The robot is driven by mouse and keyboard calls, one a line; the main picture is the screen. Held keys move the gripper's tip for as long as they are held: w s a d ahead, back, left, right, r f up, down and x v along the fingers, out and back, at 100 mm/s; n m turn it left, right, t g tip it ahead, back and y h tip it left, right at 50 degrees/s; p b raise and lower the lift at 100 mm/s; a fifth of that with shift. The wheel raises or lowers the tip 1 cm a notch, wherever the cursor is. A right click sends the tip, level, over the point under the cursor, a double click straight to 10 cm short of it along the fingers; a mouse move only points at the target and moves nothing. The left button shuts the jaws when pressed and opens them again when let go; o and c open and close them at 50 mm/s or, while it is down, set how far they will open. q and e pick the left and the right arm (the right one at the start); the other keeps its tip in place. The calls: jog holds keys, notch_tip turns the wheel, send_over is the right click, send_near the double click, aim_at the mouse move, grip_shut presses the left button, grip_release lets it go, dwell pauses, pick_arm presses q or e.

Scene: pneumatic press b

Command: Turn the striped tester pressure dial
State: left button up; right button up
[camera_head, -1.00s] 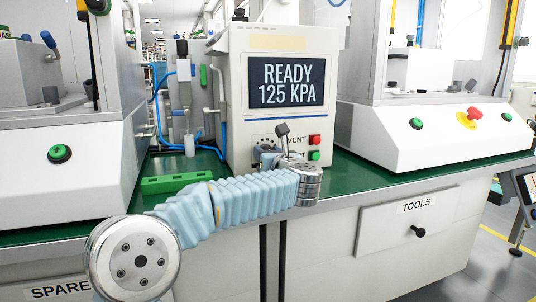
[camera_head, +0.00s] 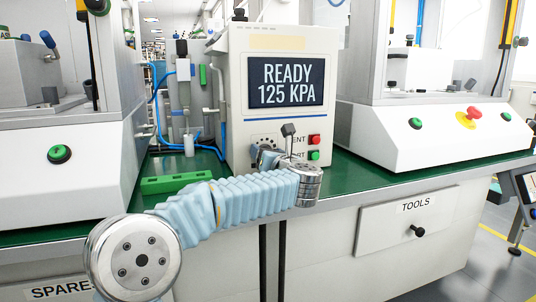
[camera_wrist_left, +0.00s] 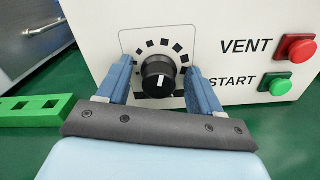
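The tester (camera_head: 235,95) is a white box with a blue stripe, and its screen (camera_head: 286,82) reads READY 125 KPA. In the head view the dial is hidden behind my gripper. My left gripper (camera_wrist_left: 160,82) is open, one blue finger on each side of the dial, with a small visible gap on both sides. In the head view my left gripper (camera_head: 267,156) is at the tester's lower front. My right gripper is not in view.
The red VENT button (camera_wrist_left: 297,47) and green START button (camera_wrist_left: 276,84) sit right of the dial. White machines with buttons stand on both sides. A TOOLS drawer (camera_head: 405,222) is below at right.

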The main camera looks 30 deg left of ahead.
pick_arm(q)
jog(key=v, duration=1.3)
jog(key=shift+s+d+b, duration=0.25)
jog(key=shift+d+b, duration=0.05)
jog(key=shift+d, duration=0.05)
